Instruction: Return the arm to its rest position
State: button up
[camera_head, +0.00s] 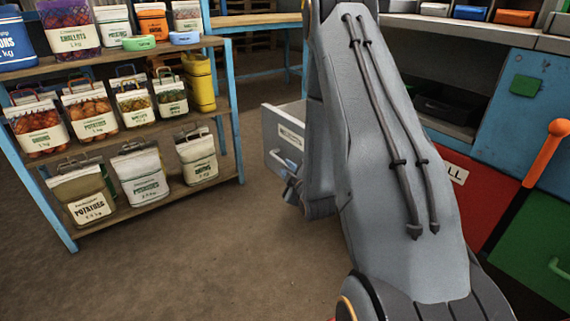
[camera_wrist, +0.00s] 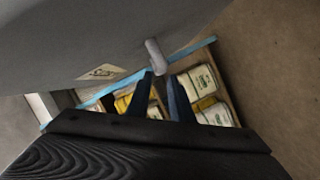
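My arm (camera_head: 385,150) fills the middle of the head view, bent down with its end low beside an open drawer. My gripper (camera_head: 291,188) is partly hidden by my own arm there.
The drawer (camera_head: 287,138) sticks out from the counter behind my arm. A blue-framed shelf (camera_head: 235,130) with several labelled sacks stands at the left. Red (camera_head: 455,205) and green (camera_head: 540,245) drawer fronts and an orange handle (camera_head: 547,150) are at the right. The floor (camera_head: 220,260) between is clear.

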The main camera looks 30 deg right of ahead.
jog(key=shift+s, duration=0.25)
dwell(0.3)
